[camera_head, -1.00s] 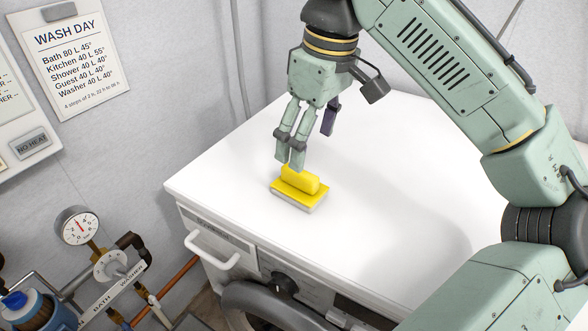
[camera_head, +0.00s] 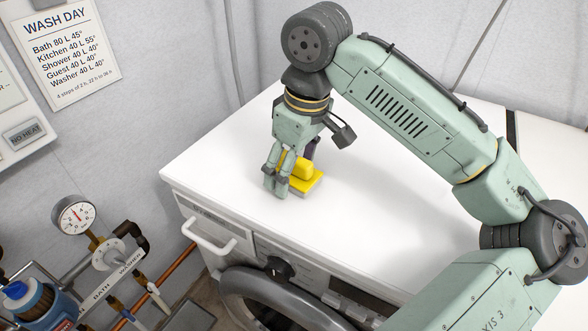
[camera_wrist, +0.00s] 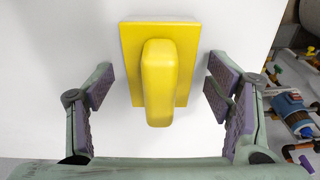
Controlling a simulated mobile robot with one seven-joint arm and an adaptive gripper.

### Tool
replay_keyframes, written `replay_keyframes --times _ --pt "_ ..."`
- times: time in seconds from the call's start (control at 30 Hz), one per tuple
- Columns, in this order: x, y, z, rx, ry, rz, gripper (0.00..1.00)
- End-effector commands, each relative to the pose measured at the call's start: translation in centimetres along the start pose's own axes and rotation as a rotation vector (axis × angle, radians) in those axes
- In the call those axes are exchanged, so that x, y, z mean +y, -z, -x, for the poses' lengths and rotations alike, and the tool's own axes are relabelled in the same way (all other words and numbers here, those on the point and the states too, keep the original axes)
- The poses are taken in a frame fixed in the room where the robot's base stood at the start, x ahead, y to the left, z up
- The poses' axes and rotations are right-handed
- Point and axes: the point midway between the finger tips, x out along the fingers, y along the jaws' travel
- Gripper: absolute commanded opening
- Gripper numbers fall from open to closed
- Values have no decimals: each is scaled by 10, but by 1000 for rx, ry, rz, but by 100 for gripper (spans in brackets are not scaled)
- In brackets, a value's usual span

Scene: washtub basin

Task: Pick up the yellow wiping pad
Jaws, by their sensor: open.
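The yellow wiping pad (camera_head: 308,184) lies flat on the white top of the washing machine, its raised yellow grip facing up. My gripper (camera_head: 292,180) is lowered around it, and a finger hides part of the pad in the head view. In the wrist view, the pad (camera_wrist: 187,55) sits between my gripper's fingers (camera_wrist: 160,85), which are spread open. One purple-padded finger is to the left of the pad and the other to the right, with a gap on each side. The pad's grip points toward the palm.
The white machine top (camera_head: 230,165) is otherwise clear around the pad. A white handle (camera_head: 210,240) and a dark knob (camera_head: 280,268) are on the machine's front. A pressure gauge (camera_head: 74,215) and pipes stand at the lower left, beside the wall.

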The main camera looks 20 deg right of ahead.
Motion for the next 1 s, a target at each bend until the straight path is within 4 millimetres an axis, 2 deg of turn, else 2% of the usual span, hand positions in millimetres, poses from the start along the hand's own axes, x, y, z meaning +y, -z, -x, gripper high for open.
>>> replay_keyframes --times 0.07,0.8,1.0 --pt "0 0 0 0 0 0 72" --pt "0 0 0 0 1 0 23" --pt "0 0 0 0 1 0 21"
